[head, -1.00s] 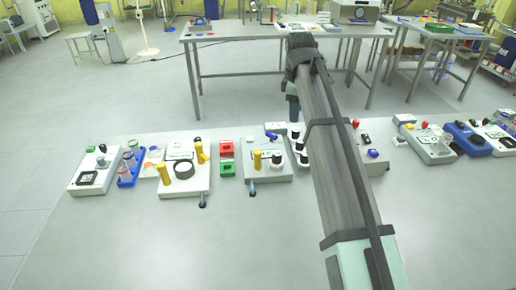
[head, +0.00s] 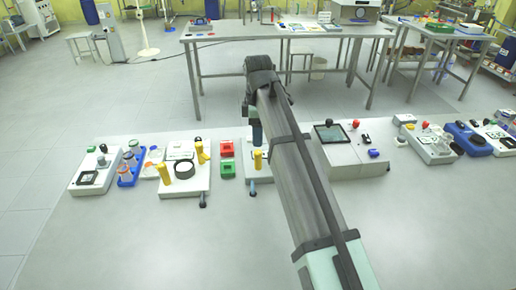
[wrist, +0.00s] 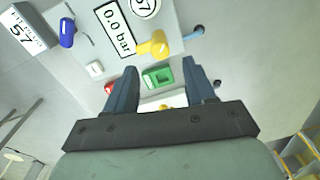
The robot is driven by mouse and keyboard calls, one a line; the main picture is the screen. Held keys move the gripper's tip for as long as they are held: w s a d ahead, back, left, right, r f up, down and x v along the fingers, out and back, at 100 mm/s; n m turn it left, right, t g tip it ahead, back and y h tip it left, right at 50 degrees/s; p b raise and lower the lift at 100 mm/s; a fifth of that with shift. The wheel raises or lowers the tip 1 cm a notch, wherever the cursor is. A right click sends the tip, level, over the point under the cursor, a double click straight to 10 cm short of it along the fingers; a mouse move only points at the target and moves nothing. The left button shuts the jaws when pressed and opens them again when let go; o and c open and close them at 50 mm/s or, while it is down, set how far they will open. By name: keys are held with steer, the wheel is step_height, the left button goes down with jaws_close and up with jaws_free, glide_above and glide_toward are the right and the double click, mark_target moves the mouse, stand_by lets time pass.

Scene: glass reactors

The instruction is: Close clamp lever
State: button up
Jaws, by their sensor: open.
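My gripper (wrist: 160,66) is open and empty in the wrist view, its two dark blue fingers apart. Between and beyond the fingertips are a green block (wrist: 158,76) and a yellow lever (wrist: 153,45) on a white unit with a "0.0 bar" display (wrist: 115,28). In the head view my gripper (head: 256,132) hangs over the white unit (head: 262,178) with a yellow lever (head: 257,160), and the arm hides part of that unit. Another white unit (head: 200,187) to the left carries yellow levers (head: 182,171) and a dark ring. I cannot tell which part is the clamp lever.
A red block (head: 227,148) and a green block (head: 228,169) sit between the two white units. A blue rack (head: 128,172) stands farther left. A unit with a dark screen (head: 331,133) is right of the arm. The near table surface is clear.

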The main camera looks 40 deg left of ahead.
mark_target(258, 152)
steer(key=shift+s+d+f, duration=0.1)
steer(key=shift+f, duration=2.95)
jaws_close()
